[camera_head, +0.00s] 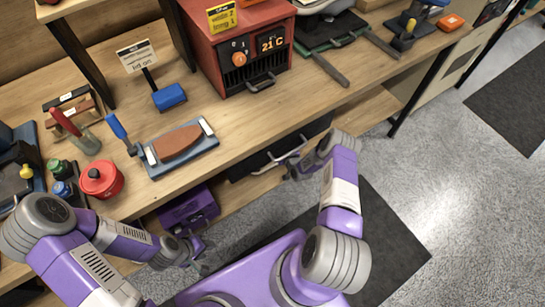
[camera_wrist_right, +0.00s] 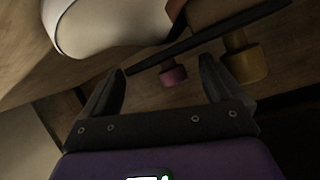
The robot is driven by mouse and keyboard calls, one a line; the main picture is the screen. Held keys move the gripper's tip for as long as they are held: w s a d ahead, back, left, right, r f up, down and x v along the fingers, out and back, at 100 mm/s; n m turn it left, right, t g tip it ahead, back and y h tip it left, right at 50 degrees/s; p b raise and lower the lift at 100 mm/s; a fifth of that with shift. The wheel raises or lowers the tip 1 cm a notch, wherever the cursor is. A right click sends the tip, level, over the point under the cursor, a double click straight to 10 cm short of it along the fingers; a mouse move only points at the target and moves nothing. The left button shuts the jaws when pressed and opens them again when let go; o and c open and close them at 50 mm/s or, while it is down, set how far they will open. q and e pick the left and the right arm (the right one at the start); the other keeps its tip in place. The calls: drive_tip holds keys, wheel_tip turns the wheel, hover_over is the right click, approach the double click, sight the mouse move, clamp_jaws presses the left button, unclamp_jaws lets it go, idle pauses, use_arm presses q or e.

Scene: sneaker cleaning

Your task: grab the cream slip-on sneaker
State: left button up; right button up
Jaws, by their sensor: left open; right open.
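The cream slip-on sneaker (camera_wrist_right: 105,25) shows at the upper left of the right wrist view, partly cut off by the frame; it is a smooth off-white shape on a wooden surface. I cannot make it out in the head view. My right gripper (camera_wrist_right: 161,66) is open and empty, with its fingertips short of the sneaker and below and to the right of it in that view. In the head view the right gripper (camera_head: 291,165) is at the bench's front edge, low down. My left gripper (camera_head: 197,244) is open and apart from the bench top.
A dark board with a pink wheel (camera_wrist_right: 173,75) and a yellow wheel (camera_wrist_right: 243,65) lies close beside the sneaker, near my right fingers. The bench top (camera_head: 300,115) holds a red heater box (camera_head: 235,50), a blue tray (camera_head: 180,147) and a red pot (camera_head: 101,179).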

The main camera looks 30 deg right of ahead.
drive_tip(key=shift+w, duration=0.3)
